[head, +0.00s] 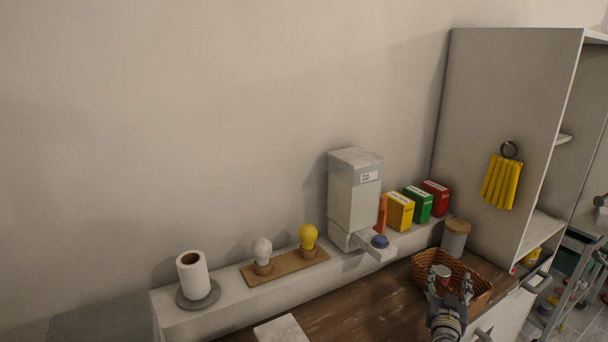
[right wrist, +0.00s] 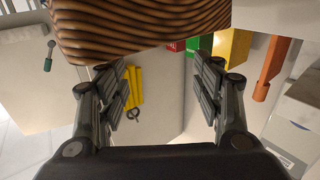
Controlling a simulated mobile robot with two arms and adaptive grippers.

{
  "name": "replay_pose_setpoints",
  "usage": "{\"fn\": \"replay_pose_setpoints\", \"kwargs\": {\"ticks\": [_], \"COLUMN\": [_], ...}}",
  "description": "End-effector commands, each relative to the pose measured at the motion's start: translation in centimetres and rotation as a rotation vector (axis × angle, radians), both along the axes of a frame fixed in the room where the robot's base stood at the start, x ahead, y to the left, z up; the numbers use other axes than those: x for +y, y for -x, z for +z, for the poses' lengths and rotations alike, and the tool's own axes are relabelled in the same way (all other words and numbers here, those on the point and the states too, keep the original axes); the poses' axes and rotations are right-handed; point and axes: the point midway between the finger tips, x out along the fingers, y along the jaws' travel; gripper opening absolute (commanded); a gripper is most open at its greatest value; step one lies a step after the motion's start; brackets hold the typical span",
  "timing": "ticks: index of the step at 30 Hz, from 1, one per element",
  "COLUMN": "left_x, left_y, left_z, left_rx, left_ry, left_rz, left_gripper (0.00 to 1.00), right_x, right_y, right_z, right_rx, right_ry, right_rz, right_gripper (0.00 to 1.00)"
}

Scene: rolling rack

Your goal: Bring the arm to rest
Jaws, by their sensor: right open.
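My right gripper (head: 452,287) is at the lower right of the head view, in front of the wicker basket (head: 482,296) on the wooden counter. In the right wrist view its two fingers (right wrist: 160,82) stand apart with nothing between them. The wicker basket (right wrist: 140,30) fills the top of that view, beyond the fingertips. Whether the gripper touches the basket cannot be told. My left gripper is not in view.
A ledge behind the counter holds a paper roll (head: 193,275), two bulbs on a wooden board (head: 285,267), a tall dispenser (head: 354,195) and several coloured boxes (head: 399,212). A lidded jar (head: 454,237) stands behind the basket. A tall cabinet (head: 500,130) with a yellow cloth (head: 501,182) is right.

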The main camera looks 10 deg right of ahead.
Motion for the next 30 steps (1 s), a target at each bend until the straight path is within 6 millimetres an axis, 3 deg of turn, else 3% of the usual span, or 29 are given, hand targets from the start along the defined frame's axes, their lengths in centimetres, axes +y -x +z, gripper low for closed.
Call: {"fn": "replay_pose_setpoints", "kwargs": {"ticks": [7, 11, 14, 21, 30], "left_x": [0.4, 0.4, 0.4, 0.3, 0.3], "left_y": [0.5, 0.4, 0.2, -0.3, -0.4], "left_z": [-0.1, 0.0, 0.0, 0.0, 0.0], "left_rx": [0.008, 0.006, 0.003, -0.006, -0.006], "left_ry": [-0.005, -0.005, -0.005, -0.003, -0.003], "left_rz": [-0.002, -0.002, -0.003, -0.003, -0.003], "left_gripper": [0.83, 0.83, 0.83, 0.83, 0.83], "right_x": [-2.0, -1.1, 1.1, 11.0, 19.7], "right_y": [7.6, 12.9, 17.1, 27.4, 35.9], "right_z": [-0.7, -2.8, -5.2, -10.8, -12.0], "right_rx": [0.084, 0.222, 0.383, 0.846, 1.149], "right_ry": [0.017, -0.023, -0.075, -0.187, -0.220], "right_rz": [-0.171, -0.229, -0.216, 0.038, 0.371], "right_gripper": [0.61, 0.61, 0.61, 0.61, 0.61]}}
